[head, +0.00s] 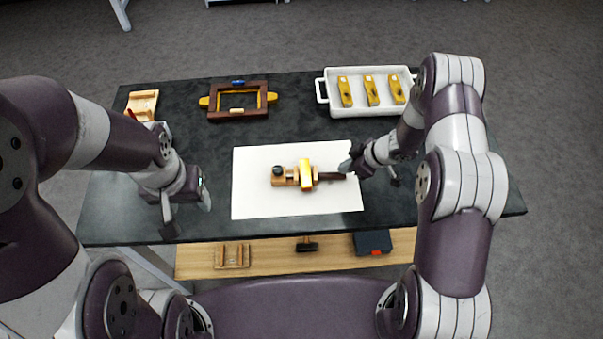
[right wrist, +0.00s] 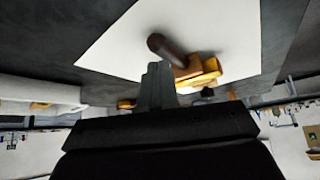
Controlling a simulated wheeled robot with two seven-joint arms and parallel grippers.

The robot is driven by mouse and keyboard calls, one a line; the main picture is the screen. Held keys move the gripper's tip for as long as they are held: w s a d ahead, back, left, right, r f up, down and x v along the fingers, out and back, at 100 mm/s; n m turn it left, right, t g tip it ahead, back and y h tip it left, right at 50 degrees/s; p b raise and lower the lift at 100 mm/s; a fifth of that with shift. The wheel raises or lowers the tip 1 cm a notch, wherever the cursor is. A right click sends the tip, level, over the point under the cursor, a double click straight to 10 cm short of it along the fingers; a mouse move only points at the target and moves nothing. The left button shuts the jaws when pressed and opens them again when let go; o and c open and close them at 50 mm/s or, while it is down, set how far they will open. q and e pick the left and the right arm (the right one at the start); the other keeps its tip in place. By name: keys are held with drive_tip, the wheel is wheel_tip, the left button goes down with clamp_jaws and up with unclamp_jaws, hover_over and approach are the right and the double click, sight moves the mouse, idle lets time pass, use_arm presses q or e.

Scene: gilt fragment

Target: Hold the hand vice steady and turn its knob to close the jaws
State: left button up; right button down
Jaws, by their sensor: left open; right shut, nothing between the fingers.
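The hand vice (head: 291,176) lies on a white board in the middle of the table. It has a wooden body, a gold block (head: 305,174) across it, a dark rounded knob-like part (head: 279,171) at its left end and a dark brown handle (head: 331,176) pointing right. My right gripper (head: 347,168) is shut and empty close to the handle's end. In the right wrist view its fingers (right wrist: 157,86) are together beside the brown handle (right wrist: 166,47); whether they touch it I cannot tell. My left gripper (head: 187,214) is open and empty, left of the board and well apart from the vice.
The white board (head: 255,204) is otherwise bare. A white tray (head: 352,111) with three gold pieces stands at the back right, and a dark wooden frame (head: 239,115) at the back left. A wooden rack (head: 142,104) is at the far left corner. A lower wooden shelf (head: 275,262) holds small items.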

use_arm(q)
drive_tip(key=shift+f+b, duration=0.3)
drive_tip(key=shift+r, duration=0.25)
idle(2.3)
idle(1.2)
drive_tip(key=m+g, duration=0.1)
drive_tip(key=m, duration=0.6)
hover_over(278, 169)
wheel_tip(278, 169, down, 10)
drive_tip(key=r, duration=0.1)
wheel_tip(278, 169, down, 12)
drive_tip(key=shift+f, duration=0.1)
drive_tip(key=shift+c, duration=0.4)
